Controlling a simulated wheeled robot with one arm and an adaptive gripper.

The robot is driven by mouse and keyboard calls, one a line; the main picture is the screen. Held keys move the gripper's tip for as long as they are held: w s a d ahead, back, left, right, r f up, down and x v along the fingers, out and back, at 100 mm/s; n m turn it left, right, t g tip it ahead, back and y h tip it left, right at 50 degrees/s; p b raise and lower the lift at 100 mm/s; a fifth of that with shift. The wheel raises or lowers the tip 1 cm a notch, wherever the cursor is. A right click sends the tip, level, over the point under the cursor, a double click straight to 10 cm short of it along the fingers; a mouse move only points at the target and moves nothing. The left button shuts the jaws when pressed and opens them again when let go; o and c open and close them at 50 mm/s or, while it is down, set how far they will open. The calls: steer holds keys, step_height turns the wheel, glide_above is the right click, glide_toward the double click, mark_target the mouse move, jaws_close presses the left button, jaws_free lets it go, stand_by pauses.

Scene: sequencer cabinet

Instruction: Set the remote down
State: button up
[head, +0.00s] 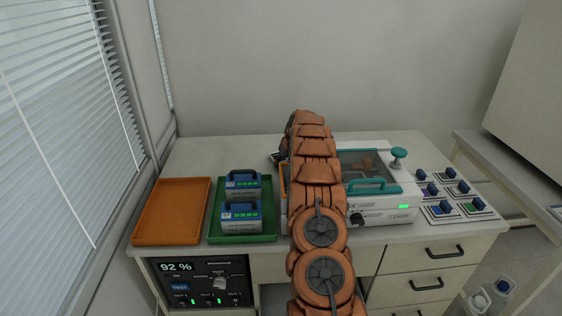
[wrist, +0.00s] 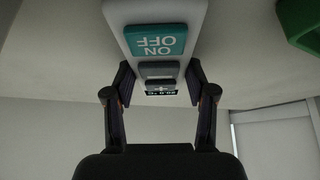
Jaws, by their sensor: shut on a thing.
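The remote (wrist: 157,13) is a pale grey handset with a teal ON/OFF button, a grey button and a small display, and its lettering appears upside down in the wrist view. My gripper (wrist: 159,82) is shut on it, with one dark finger on each side near the display end. In the head view my orange arm reaches over the white table (head: 215,155) and hides most of the gripper and the remote. I cannot tell whether the remote touches the table.
An orange tray (head: 146,211) is empty at the left. A green tray (head: 270,220) holds two blue-and-white modules (head: 241,211). A white machine (head: 385,217) with a clear lid and teal handle stands right of my arm. Several blue-knobbed blocks (head: 442,208) stand farther right. The table's back left is bare.

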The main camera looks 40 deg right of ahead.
steer(key=shift+f, duration=0.1)
steer(key=o, duration=1.3)
steer(key=shift+c, duration=0.2)
steer(key=shift+r, duration=0.25)
steer(key=shift+s+a+r+b, duration=0.1)
steer(key=shift+s+r+b, duration=0.2)
steer(key=shift+r+b, duration=0.15)
steer(key=b+v, duration=0.3)
steer(key=v, duration=0.7)
steer(key=shift+s+r+b, duration=0.2)
steer(key=shift+r+b, duration=0.15)
steer(key=shift+a, duration=0.1)
